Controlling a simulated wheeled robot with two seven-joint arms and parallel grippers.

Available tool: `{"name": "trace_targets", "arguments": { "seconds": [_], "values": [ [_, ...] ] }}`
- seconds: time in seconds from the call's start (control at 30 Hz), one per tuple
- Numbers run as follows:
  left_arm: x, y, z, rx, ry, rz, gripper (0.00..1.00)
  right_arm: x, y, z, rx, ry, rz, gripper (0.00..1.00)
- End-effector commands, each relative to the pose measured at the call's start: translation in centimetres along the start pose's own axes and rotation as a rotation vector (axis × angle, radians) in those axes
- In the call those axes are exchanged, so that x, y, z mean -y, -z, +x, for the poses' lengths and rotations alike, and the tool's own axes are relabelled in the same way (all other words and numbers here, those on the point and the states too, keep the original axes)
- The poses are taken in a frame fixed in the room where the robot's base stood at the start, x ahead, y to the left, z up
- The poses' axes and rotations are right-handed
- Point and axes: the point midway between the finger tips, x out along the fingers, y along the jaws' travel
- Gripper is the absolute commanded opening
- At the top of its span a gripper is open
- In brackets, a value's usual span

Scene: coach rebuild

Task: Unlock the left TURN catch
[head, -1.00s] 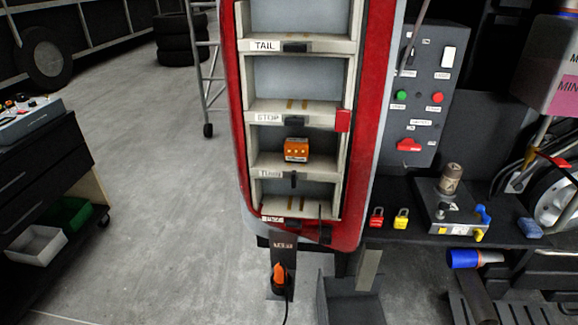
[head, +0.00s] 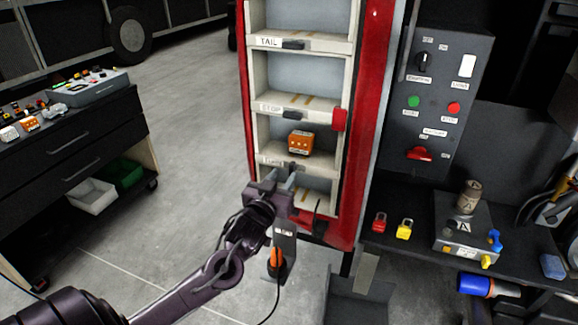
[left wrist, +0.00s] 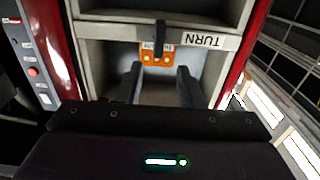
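The TURN catch is a small dark upright lever on the shelf edge beside the TURN label, under the bay with the orange block (head: 301,144). In the left wrist view, which is upside down, the catch (left wrist: 160,38) stands in front of the orange block (left wrist: 150,57), next to the TURN label (left wrist: 204,41). My right gripper is out of view.
The red-framed rack has other bays labelled TAIL (head: 268,42) and STOP (head: 270,107) above. A control panel (head: 436,105) and a dark bench with a red padlock (head: 380,222) and a yellow padlock (head: 404,228) stand right. A drawer cabinet (head: 75,155) is left.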

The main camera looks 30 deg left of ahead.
Motion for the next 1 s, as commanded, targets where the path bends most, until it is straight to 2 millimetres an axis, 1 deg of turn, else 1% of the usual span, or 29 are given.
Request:
{"name": "trace_targets", "arguments": {
  "seconds": [0.03, 0.1, 0.3, 0.47, 0.7, 0.77, 0.97, 1.0],
  "values": [
    [0.0, 0.3, 1.0, -0.003, 0.000, 0.000, 0.34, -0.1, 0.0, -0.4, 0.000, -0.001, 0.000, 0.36],
    [0.0, 0.3, 2.1, -0.003, 0.000, 0.000, 0.34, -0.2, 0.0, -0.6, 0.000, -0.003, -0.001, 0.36],
    [0.0, 0.1, 4.5, -0.001, 0.000, 0.000, 0.34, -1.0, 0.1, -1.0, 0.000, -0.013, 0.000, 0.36],
    [-0.1, 0.0, 5.3, 0.001, -0.001, 0.000, 0.34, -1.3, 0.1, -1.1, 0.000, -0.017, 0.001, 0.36],
    [-0.1, -0.1, 5.4, 0.002, -0.002, 0.000, 0.34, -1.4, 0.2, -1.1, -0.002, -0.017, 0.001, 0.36],
    [-0.1, -0.1, 5.4, 0.002, -0.002, 0.000, 0.27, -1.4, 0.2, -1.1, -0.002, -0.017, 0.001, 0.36],
    [-0.1, -0.1, 5.4, 0.002, -0.001, 0.001, 0.01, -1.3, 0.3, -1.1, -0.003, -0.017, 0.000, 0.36],
    [-0.1, -0.1, 5.4, 0.002, -0.001, 0.001, 0.00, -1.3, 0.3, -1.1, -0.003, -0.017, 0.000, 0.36]
  ]
}}
